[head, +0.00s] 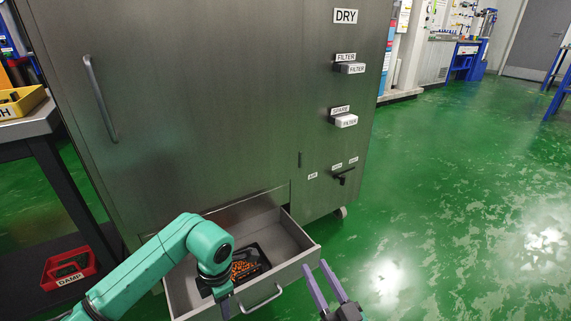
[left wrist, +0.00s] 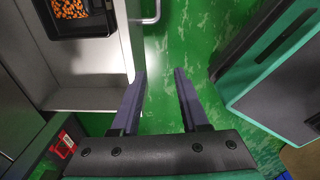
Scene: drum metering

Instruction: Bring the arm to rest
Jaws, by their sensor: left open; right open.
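My left arm comes in from the left in the head view, bent over the open drawer. My left gripper (head: 226,306) hangs at the bottom edge, in front of the drawer and mostly cut off. In the left wrist view its two fingers (left wrist: 160,72) are apart with only green floor between them, and it holds nothing. My right gripper (head: 317,266) reaches up from the bottom edge, right of the drawer handle. Its two fingers are apart and empty.
The open drawer (head: 296,232) holds a black tray (head: 262,262) of orange pieces; the tray also shows in the left wrist view (left wrist: 93,24). The drawer's handle (head: 262,298) faces me. A grey cabinet (head: 210,100) stands behind. A red DAMP bin (head: 55,278) is at left. Floor at right is clear.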

